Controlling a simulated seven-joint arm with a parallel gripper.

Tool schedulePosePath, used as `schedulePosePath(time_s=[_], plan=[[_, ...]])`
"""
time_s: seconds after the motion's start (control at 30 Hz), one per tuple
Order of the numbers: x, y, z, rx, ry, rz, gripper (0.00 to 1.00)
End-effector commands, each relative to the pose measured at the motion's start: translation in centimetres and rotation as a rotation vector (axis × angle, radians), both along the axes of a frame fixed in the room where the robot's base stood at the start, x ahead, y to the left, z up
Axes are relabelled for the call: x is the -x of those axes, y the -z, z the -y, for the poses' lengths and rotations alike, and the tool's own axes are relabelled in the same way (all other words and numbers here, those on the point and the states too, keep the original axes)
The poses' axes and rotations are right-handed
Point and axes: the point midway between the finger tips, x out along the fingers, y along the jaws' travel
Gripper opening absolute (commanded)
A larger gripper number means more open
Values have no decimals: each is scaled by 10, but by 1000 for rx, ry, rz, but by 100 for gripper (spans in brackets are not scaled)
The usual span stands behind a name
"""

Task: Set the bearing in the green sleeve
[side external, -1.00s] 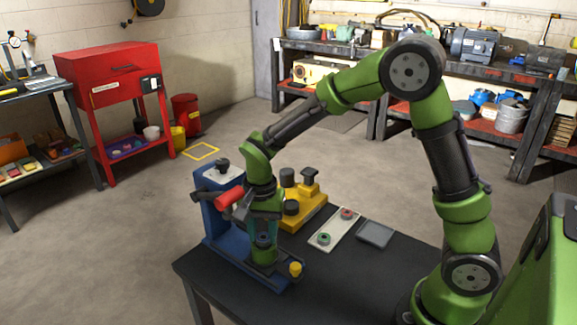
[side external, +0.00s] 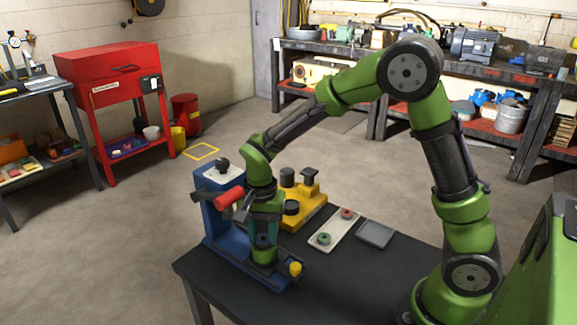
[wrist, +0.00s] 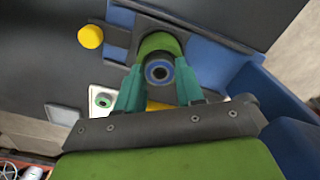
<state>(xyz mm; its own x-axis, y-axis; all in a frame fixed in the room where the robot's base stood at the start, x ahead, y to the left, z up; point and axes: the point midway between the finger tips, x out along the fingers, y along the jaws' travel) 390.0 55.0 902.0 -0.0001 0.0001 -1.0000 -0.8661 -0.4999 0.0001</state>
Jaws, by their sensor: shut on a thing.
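The green sleeve (side external: 263,257) stands upright on the blue press base, and it also shows in the wrist view (wrist: 158,42). The bearing (wrist: 158,72), with a blue ring and a dark grey centre, sits between the teal fingers of my gripper (wrist: 160,82). My gripper (side external: 265,240) is shut on it and points down at the sleeve. In the wrist view the bearing overlaps the sleeve's near edge. The fingers hide part of this spot in the side view, and I cannot tell whether the bearing touches the sleeve.
The blue press (side external: 225,222) with its red handle (side external: 230,198) stands close beside my gripper. A yellow knob (side external: 295,269) is on its base. A yellow fixture (side external: 305,210) stands behind. A pale plate (side external: 336,228) with green and red rings and a grey pad (side external: 375,235) lie right.

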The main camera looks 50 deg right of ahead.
Motion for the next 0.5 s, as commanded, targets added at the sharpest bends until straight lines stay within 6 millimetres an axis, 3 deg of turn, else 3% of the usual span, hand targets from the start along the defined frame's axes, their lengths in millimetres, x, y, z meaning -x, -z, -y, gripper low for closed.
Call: schedulePosePath(time_s=[0.4, 0.43, 0.5], plan=[[0, 1, 0, 0, 0, 0, 15], [0, 1, 0, 0, 0, 0, 40], [0, 1, 0, 0, 0, 0, 51]])
